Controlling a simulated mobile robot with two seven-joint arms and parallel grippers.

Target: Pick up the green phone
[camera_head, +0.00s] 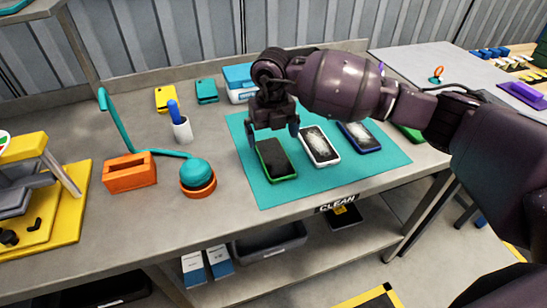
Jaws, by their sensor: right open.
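The green phone (276,160), dark-screened with a bright green frame, lies flat on the teal mat (310,182), at the left of a row of phones. My right gripper (273,134) is over its far end, pointing down, with one finger at each side. The jaws are open with nothing visible between them. I cannot tell whether the fingers touch the phone. My left gripper is not in view.
A white phone (320,146) and a blue phone (360,137) with cracked-looking screens lie to the right. Another green-edged item (410,133) is partly hidden by my arm. A soldering-type stand (130,171) and sponge pot (198,179) stand left.

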